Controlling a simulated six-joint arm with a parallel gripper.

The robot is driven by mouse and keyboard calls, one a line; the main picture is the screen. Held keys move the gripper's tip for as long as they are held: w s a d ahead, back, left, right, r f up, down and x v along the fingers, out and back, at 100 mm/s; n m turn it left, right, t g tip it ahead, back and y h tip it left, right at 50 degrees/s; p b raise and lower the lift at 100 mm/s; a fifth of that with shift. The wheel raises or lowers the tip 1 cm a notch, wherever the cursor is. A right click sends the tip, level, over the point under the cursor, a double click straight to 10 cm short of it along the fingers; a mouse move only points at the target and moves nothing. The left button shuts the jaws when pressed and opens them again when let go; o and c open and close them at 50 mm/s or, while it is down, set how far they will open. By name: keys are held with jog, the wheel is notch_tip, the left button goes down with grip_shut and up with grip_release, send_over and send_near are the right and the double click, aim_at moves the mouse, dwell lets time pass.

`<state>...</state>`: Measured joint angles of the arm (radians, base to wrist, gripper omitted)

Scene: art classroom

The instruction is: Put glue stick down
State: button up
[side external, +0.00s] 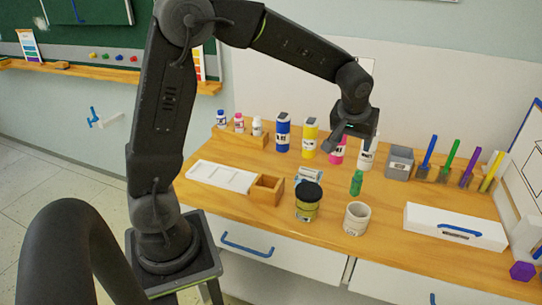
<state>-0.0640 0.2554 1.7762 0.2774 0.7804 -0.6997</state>
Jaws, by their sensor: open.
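A small green cylinder (356,183), which looks like the glue stick, stands upright on the wooden desktop (390,210). It is right of a dark-lidded green jar and behind a whitish cup. My gripper (352,136) is open, pointing down above and behind the green cylinder in the picture, apart from it. I see nothing held between the fingers, though they are small and dark here. A white bottle and a pink bottle are partly hidden behind my gripper.
The dark-lidded jar (307,203), whitish cup (356,219) and small pale item (309,175) stand close by. Blue (283,133) and yellow (310,138) bottles line the back. A grey holder (399,162) and several markers are at right. A white case (455,227) lies front right.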

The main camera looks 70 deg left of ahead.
jog(key=s+d+r+m+h, duration=0.1)
jog(key=s+d+r+m, duration=0.1)
jog(key=s, duration=0.6)
jog(key=s+d+r+m+t, duration=0.1)
jog(key=s+d+m, duration=0.1)
jog(key=s, duration=0.7)
jog(key=s+d+r+m+h, duration=0.1)
jog(key=s+d+r+m, duration=0.1)
jog(key=s, duration=0.6)
jog(key=shift+s+d+r+m+t+h, duration=0.25)
jog(key=shift+s+r+m+t+h, duration=0.05)
jog(key=shift+r+m+t, duration=0.1)
